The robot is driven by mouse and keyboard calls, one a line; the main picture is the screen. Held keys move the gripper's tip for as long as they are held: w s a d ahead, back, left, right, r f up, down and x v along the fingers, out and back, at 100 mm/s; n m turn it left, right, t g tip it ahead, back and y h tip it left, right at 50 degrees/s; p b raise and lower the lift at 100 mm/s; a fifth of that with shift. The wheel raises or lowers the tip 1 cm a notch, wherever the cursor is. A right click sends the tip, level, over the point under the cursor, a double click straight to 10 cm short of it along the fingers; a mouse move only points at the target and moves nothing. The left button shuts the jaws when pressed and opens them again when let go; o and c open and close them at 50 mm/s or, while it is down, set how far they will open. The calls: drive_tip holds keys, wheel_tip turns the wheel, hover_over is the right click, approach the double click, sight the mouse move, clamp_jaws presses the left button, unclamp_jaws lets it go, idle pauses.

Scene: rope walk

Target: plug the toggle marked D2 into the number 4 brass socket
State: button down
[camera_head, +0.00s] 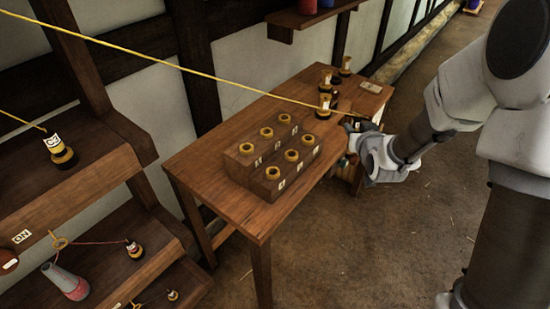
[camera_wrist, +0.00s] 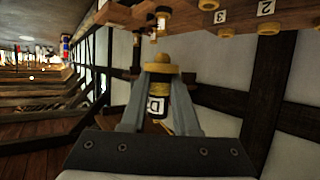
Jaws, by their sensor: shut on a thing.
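My gripper (camera_wrist: 160,85) is shut on a dark toggle (camera_wrist: 158,106) with a yellow collar and a white label. The label shows a D; its second character is partly cut off. In the head view my gripper (camera_head: 360,128) is beside the table's right end, apart from the socket block. The held toggle is mostly hidden there. The socket block (camera_head: 240,172) stands on the table with two stepped rows of brass sockets (camera_head: 291,155). Labels 2 and 3 show in the wrist view; in the head view the labels are too small to read, so I cannot tell which socket is number 4.
Other toggles (camera_head: 325,84) stand at the table's far end by a small pale object (camera_head: 370,87). A yellow rope (camera_head: 190,71) stretches across above the table toward my gripper. Wooden shelves (camera_head: 95,160) at left hold another labelled toggle (camera_head: 60,152). The near tabletop is bare.

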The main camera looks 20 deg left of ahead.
drive_tip(key=s+a+f+n+g+y+b, duration=0.25)
drive_tip(key=a+b, duration=0.35)
drive_tip(key=a, duration=0.4)
drive_tip(key=s+a+f+n+g+y+b, duration=0.1)
drive_tip(key=s+a+f+n+y+b, duration=0.4)
drive_tip(key=a, duration=0.6)
drive_tip(key=shift+m+h, duration=0.75)
drive_tip(key=shift+w+d+f+b, duration=0.1)
drive_tip(key=shift+w+f+b, duration=0.15)
drive_tip(key=shift+f+b, duration=0.6)
drive_tip(key=shift+w+d+f+b, duration=0.1)
drive_tip(key=shift+w+f+b, duration=0.2)
drive_tip(key=shift+f+b, duration=0.5)
drive_tip(key=shift+w+f+b, duration=0.25)
drive_tip(key=shift+f+b, duration=0.45)
drive_tip(key=shift+b, duration=0.3)
drive_tip(key=shift+f+b, duration=0.6)
drive_tip(key=shift+b, duration=0.05)
drive_tip(key=c, duration=0.9)
unclamp_jaws()
drive_tip(key=shift+c, duration=0.2)
drive_tip(key=shift+s+d+r, duration=0.1)
drive_tip(key=shift+d, duration=0.05)
drive_tip(key=p+v, duration=0.6)
drive_tip(key=v, duration=0.4)
drive_tip(key=shift+s+d+p, duration=0.25)
drive_tip(key=shift+d+p, duration=0.05)
drive_tip(key=shift+p, duration=0.1)
